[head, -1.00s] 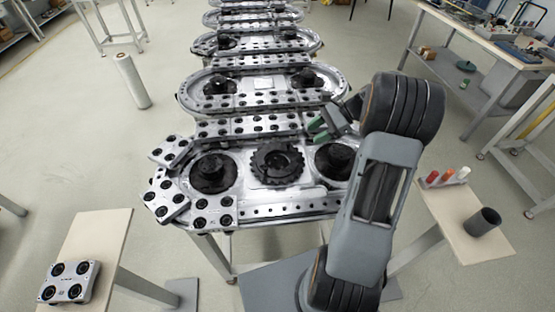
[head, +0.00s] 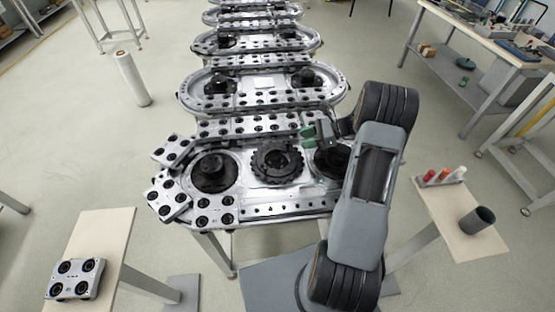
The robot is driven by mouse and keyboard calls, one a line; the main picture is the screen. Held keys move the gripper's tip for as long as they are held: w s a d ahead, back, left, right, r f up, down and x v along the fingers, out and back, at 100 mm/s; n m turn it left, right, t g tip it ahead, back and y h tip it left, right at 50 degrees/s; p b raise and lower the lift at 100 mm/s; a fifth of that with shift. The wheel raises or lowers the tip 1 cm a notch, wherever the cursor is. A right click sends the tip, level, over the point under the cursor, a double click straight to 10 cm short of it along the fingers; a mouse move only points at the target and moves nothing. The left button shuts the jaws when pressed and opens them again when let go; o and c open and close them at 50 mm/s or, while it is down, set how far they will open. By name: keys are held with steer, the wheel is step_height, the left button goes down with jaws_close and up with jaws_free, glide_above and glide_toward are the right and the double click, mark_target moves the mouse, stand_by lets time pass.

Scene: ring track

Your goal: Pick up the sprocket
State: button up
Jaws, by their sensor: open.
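The sprocket (head: 278,163) is a black toothed ring. It lies flat in the middle of the nearest track unit (head: 290,209), between two round black hubs. The left hub (head: 213,172) is in full view; the right hub (head: 331,163) is partly hidden by my arm. My gripper (head: 310,135), with green finger pads, is open and empty. In the picture it is above and to the right of the sprocket, near the right hub, and apart from the sprocket. Its exact height over the track is hard to tell.
A loose plate with black rollers (head: 75,279) lies on a side table at the lower left. A side table (head: 455,218) at the right holds small coloured cylinders and a dark cup (head: 477,220). More track units (head: 262,90) run behind. A white post (head: 132,79) stands at left.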

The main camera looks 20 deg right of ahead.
mark_target(292, 148)
steer(key=shift+p+x, duration=1)
steer(key=shift+x, duration=1.7)
steer(key=shift+d+f, duration=0.1)
steer(key=shift+f, duration=0.05)
steer(key=shift+c, duration=0.4)
jaws_close()
steer(key=shift+w, duration=0.1)
